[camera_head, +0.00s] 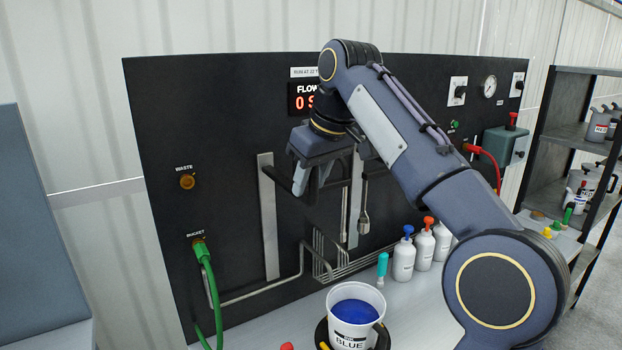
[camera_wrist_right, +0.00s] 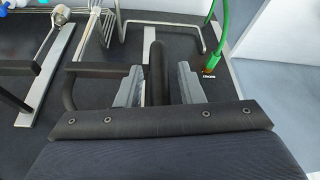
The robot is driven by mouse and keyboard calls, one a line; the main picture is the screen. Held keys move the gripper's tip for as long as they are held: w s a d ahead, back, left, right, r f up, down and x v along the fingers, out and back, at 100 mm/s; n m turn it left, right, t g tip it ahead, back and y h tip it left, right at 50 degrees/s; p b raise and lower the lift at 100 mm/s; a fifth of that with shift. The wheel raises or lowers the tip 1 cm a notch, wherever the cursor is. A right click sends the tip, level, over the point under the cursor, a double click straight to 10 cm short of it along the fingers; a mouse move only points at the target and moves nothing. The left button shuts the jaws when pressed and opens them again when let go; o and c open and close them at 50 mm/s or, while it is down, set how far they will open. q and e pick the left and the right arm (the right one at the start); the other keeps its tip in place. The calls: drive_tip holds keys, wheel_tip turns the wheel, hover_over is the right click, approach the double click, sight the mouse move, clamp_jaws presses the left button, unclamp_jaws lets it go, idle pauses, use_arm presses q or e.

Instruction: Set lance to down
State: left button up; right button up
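Two upright metal rails stand on the black panel, the left one (camera_head: 268,215) and a right one (camera_head: 355,200) partly behind my arm. A black handle (camera_head: 279,179) sticks out at the left rail's upper part. Slim metal rods (camera_head: 364,215) hang by the right rail. No label names the lance, so I cannot tell which part it is. My left gripper is not in view.
A cup of blue liquid (camera_head: 355,312) stands below, in front of the panel. White bottles (camera_head: 403,260) stand to its right. A green hose (camera_head: 208,275) hangs from the BUCKET port. A bent metal pipe (camera_head: 262,292) runs low along the panel. Shelves stand at right.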

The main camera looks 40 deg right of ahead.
clamp_jaws()
wheel_tip(320, 180, down, 30)
drive_tip(key=b, duration=1.9)
drive_tip(key=shift+f, duration=0.35)
drive_tip(key=shift+o, duration=0.8)
unclamp_jaws()
